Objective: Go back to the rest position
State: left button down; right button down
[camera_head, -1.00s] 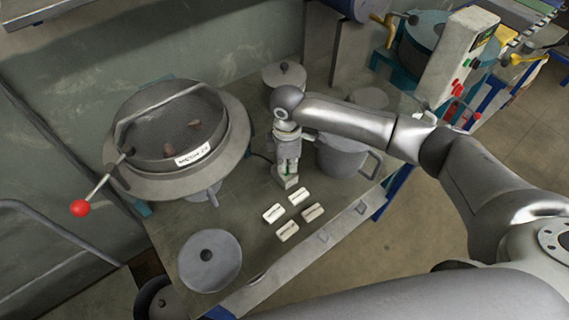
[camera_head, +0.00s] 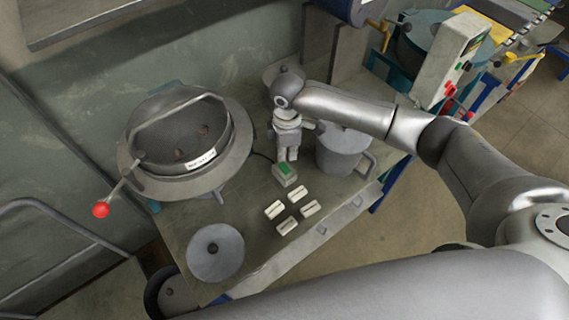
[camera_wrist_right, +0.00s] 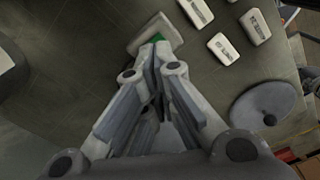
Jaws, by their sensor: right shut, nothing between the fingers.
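My right gripper (camera_head: 288,158) is shut and empty. It points down just above and behind a small pale box with a green button (camera_head: 284,171) on the workbench. In the right wrist view the shut fingertips (camera_wrist_right: 155,50) overlap the green button box (camera_wrist_right: 153,33), and part of the green top is hidden behind them. A small gap seems to show between fingertips and box in the head view. My left gripper is not in view.
Several white labelled blocks (camera_head: 287,226) lie in front of the box on the workbench (camera_head: 180,230). A large round pan with a red-knobbed lever (camera_head: 101,210) stands left, a grey pot (camera_head: 341,150) right of the gripper, and a round lid (camera_head: 216,252) front left.

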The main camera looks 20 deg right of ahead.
dwell(0.3)
jog(key=s+a+f+m+t+y, duration=0.2)
jog(key=s+a+m+y, duration=0.2)
jog(key=s+a, duration=0.75)
jog(key=s+d+r+m+t+h, duration=0.2)
jog(key=s+d+m+h, duration=0.2)
jog(key=s+d+m, duration=0.9)
jog(key=s+d+f+n+g+b, duration=0.1)
jog(key=d+f+n+b, duration=0.15)
jog(key=f, duration=1.35)
jog(key=s+d+f+n+g+b, duration=0.15)
jog(key=f+b, duration=0.25)
jog(key=f, duration=1.2)
jog(key=s+d+f+b, duration=0.1)
jog(key=s+f+b, duration=0.1)
jog(key=s+f, duration=0.6)
jog(key=s+d+f+b, duration=0.2)
jog(key=s+f, duration=0.6)
jog(key=f, duration=0.5)
jog(key=shift+m, duration=0.3)
